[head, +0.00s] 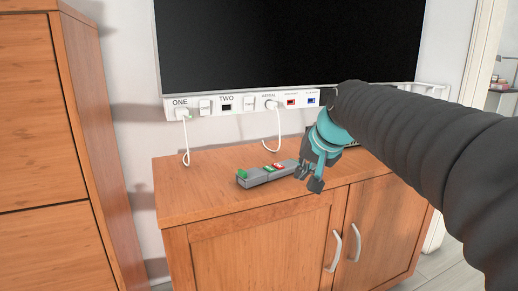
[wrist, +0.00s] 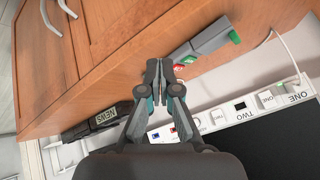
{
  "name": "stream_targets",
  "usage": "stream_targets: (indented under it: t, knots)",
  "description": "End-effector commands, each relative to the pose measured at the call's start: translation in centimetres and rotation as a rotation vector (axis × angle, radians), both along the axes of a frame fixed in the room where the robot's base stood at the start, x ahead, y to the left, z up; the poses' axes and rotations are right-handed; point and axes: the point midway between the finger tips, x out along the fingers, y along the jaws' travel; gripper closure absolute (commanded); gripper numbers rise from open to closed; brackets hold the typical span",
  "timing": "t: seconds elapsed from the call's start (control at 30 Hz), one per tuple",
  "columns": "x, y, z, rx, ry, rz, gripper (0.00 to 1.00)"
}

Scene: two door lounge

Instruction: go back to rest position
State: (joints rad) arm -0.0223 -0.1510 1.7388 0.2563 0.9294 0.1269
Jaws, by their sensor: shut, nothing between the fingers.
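My gripper (head: 309,178) hangs at the end of my arm over the front edge of the wooden cabinet, at the right end of a grey bar-shaped device. It also shows in the wrist view (wrist: 159,64), with its fingers shut together and empty. The grey device (head: 258,178) lies on the cabinet top and has a green end and red and green parts on top. In the wrist view the device (wrist: 199,46) lies just beyond the fingertips. Whether the fingers touch it I cannot tell.
The wooden cabinet (head: 255,260) has two doors with white handles. A labelled socket strip (head: 215,107) with plugged white cables runs below a dark screen (head: 290,40). A tall wooden cupboard (head: 40,150) stands at left. A dark box reading NEWS (wrist: 104,117) shows in the wrist view.

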Motion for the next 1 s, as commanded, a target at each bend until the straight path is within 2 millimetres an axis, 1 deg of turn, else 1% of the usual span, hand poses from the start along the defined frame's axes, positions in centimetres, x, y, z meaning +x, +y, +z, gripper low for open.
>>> stream_targets:
  t: [0.03, 0.1, 0.17, 0.2, 0.27, 0.3, 0.37, 0.4, 0.5, 0.6, 0.7, 0.8, 1.0]
  knots:
    - [-2.4, -0.5, -0.5, -0.025, 0.006, 0.006, 1.0]
    - [-5.4, -1.2, -1.8, -0.062, 0.017, 0.015, 1.0]
    - [-7.9, -1.7, -3.0, -0.094, 0.027, 0.023, 1.0]
    - [-9.6, -2.1, -3.9, -0.115, 0.034, 0.03, 1.0]
    - [-12.1, -2.7, -5.3, -0.146, 0.044, 0.039, 1.0]
    - [-13.8, -3.0, -6.3, -0.167, 0.052, 0.045, 1.0]
    - [-16.2, -3.5, -7.9, -0.198, 0.062, 0.057, 1.0]
    - [-17.7, -3.9, -9.0, -0.218, 0.07, 0.063, 1.0]
    - [-21.0, -4.6, -11.6, -0.262, 0.086, 0.08, 1.0]
    - [-23.4, -5.1, -13.7, -0.294, 0.1, 0.093, 1.0]
    - [-24.8, -5.4, -15.0, -0.314, 0.11, 0.101, 1.0]
    - [-25.5, -5.6, -15.7, -0.324, 0.114, 0.107, 1.0]
    - [-25.5, -5.6, -15.8, -0.325, 0.115, 0.107, 1.0]
